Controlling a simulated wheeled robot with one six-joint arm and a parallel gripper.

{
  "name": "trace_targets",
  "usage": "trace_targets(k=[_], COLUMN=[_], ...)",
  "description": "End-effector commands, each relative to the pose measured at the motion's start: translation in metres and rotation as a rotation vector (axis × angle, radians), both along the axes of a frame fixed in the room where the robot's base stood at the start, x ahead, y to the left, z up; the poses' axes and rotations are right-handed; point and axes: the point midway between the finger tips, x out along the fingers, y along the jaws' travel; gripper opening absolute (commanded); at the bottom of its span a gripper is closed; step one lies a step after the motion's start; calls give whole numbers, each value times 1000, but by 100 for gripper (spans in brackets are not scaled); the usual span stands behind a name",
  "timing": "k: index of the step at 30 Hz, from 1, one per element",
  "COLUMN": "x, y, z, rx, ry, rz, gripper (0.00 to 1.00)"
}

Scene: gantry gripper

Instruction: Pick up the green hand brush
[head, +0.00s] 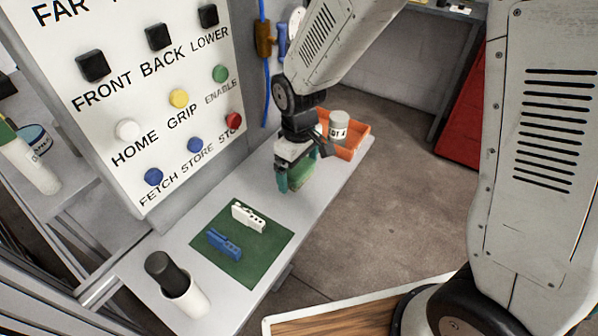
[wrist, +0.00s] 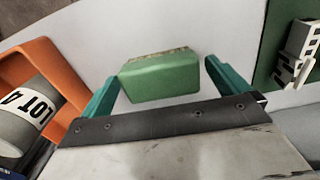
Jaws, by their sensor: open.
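The green hand brush (wrist: 160,78) lies on the light shelf, a green block with a thin tan edge along its far side. In the wrist view it sits between the two teal fingers of my gripper (wrist: 162,88), with a gap on the right side and a smaller one on the left. My gripper is open and holds nothing. In the head view my gripper (head: 293,178) is low over the shelf, and the brush (head: 306,176) shows partly behind its fingers.
An orange tray (head: 357,142) with a grey "LOT 4" can (head: 338,126) stands just beyond my gripper. A green mat (head: 245,262) holds a white part (head: 248,217) and a blue part (head: 224,243). A white cup (head: 188,301) with a black-handled item stands nearer. A button panel (head: 150,95) rises at left.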

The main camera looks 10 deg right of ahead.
Motion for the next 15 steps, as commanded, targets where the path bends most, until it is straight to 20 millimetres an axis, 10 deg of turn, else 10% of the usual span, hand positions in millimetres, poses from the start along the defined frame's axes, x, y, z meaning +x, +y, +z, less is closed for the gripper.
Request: trace_targets(k=[9,15], x=[0,0], y=[0,0], z=[-8,-8], rx=[0,0], ry=[0,0], rz=[1,0], gripper=[100,53])
